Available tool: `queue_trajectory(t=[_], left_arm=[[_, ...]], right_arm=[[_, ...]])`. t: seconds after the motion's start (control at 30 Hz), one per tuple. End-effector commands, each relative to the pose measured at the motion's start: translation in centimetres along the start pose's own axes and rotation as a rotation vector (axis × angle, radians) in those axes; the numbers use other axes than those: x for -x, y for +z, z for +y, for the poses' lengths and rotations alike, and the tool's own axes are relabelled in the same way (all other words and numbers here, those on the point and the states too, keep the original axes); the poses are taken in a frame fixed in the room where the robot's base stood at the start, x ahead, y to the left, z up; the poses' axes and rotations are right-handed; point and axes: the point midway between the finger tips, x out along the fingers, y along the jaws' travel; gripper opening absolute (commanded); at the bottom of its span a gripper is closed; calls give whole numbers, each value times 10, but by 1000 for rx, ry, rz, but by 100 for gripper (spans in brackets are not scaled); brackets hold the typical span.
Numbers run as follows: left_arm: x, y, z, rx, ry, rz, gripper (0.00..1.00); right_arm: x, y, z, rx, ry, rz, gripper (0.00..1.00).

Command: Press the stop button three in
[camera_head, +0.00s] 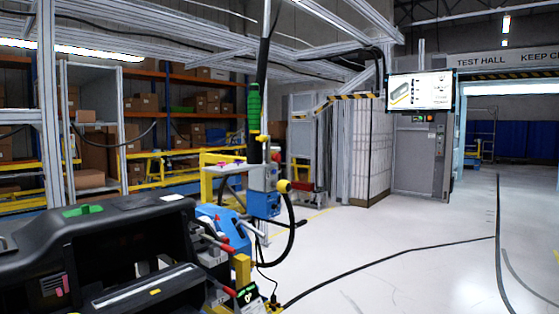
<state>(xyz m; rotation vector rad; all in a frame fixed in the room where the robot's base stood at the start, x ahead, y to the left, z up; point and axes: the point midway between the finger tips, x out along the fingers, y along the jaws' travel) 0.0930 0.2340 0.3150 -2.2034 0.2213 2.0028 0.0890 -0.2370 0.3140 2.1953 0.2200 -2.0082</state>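The black dashboard module (140,215) fills the lower left, held in a fixture with blue, red and yellow parts. Beside its right end stands a post with a grey control box (262,177) and a blue box (263,204) below it. A small red part (276,157) shows at the top of the grey box; I cannot tell whether it is the stop button. A yellow round fitting (283,186) sticks out to the right. Far back, a grey cabinet (420,155) carries small coloured controls, too small to tell apart. Neither of my grippers is in view.
A green-handled tool (254,107) hangs above the post. A black hose (290,240) loops beside it, and black cables (390,262) run across the floor. A screen (420,92) hangs at the back. Shelves with boxes stand at left. The white floor at right is otherwise open.

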Motion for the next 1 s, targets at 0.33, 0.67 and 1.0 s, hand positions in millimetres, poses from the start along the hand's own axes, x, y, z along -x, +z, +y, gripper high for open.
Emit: queue_trajectory(t=[0.33, 0.67, 1.0], left_arm=[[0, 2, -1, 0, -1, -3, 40], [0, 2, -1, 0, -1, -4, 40], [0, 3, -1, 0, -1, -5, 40]], right_arm=[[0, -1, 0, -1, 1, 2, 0], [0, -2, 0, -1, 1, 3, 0], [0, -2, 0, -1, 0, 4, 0]])
